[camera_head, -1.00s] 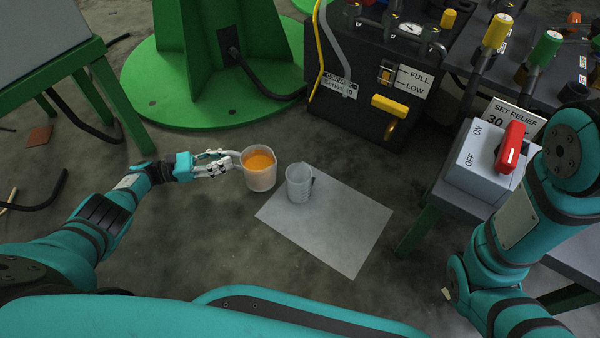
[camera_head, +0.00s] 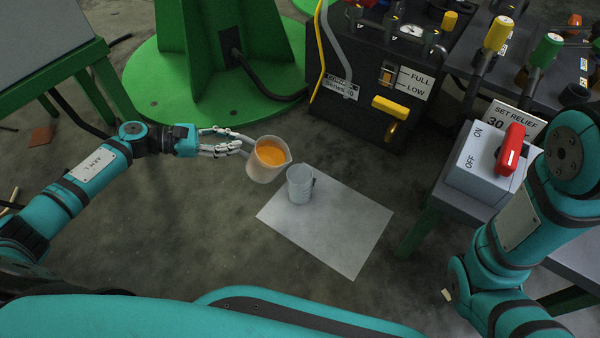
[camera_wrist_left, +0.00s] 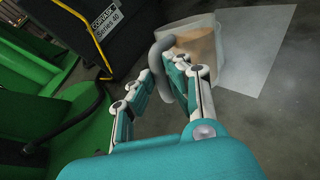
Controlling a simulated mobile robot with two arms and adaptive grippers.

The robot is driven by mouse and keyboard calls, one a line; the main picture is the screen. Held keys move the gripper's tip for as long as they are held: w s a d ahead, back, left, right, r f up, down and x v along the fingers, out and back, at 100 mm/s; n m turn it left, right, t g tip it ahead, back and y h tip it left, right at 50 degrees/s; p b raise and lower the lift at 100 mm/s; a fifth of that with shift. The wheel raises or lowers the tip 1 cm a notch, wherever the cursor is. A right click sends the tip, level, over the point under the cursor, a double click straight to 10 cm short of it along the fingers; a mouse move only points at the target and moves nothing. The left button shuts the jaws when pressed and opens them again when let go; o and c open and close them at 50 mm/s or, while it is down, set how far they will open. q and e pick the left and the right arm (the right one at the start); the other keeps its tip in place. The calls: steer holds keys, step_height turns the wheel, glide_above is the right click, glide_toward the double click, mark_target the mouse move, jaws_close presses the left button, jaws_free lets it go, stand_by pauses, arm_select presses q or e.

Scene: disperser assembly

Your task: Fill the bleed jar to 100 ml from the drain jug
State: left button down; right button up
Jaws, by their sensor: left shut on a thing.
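The drain jug (camera_head: 262,166) holds orange liquid and is tilted to the right in the head view, its spout side toward the bleed jar. My left gripper (camera_head: 238,143) is shut on the jug's handle and holds it up. In the left wrist view the fingers (camera_wrist_left: 165,85) close around the grey handle, and the jug (camera_wrist_left: 196,45) shows beyond them. The bleed jar (camera_head: 299,186) is a small clear graduated jar, upright on the white sheet, just right of and below the jug. It looks empty; no stream of liquid shows. My right gripper is out of view.
The white sheet (camera_head: 335,230) lies on the grey floor. A dark hydraulic unit (camera_head: 350,110) with a FULL/LOW gauge stands behind. A switch box (camera_head: 485,165) with a red handle is at right. A green round base (camera_head: 165,95) is behind the jug.

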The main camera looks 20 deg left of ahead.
mark_target(250, 158)
arm_select(q)
steer(key=shift+m+y, duration=0.4)
steer(key=shift+y, duration=0.3)
steer(key=r, duration=0.1)
steer(key=d+r, duration=0.1)
steer(key=r, duration=0.1)
steer(key=d+r, duration=0.1)
steer(key=shift+d+r, duration=0.2)
steer(key=shift+r, duration=0.1)
steer(key=shift+d+r+g, duration=0.1)
steer(key=shift+g, duration=0.2)
steer(key=shift+d+r+p, duration=0.15)
steer(key=shift+r+p, duration=0.05)
steer(key=shift+p, duration=0.3)
steer(key=shift+s+d+r+p, duration=0.1)
steer(key=shift+d+p, duration=0.05)
steer(key=shift+p, duration=0.2)
steer(key=shift+d+r+m+y+p, duration=0.35)
steer(key=shift+d+y+p, duration=0.3)
steer(key=shift+p, duration=1.15)
steer(key=shift+p, duration=0.55)
steer(key=shift+d+y+p, duration=0.1)
steer(key=shift+y+p, duration=0.15)
steer(key=shift+p, duration=0.05)
